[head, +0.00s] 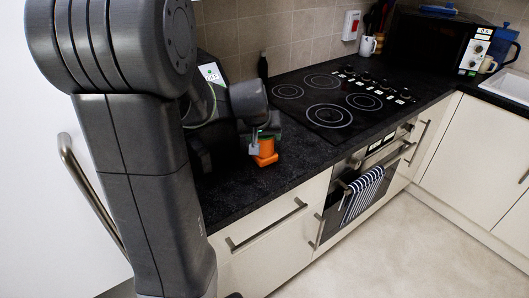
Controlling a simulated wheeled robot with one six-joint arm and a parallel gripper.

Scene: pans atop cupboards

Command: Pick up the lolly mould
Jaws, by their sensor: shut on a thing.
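An orange lolly mould (266,152) is at the dark worktop left of the hob, in the head view. My gripper (256,143) is shut on it from above and behind. The gripper's fingers hide part of the mould's upper side. Whether the mould touches the worktop or is just above it, I cannot tell. My arm fills the left of the view and hides the worktop behind it.
The black worktop (236,200) runs along the wall. A black hob (345,95) lies to the right of the gripper. A microwave (430,48), a white mug (367,46) and a sink (507,84) are farther right. An oven with a striped towel (362,194) is below the hob.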

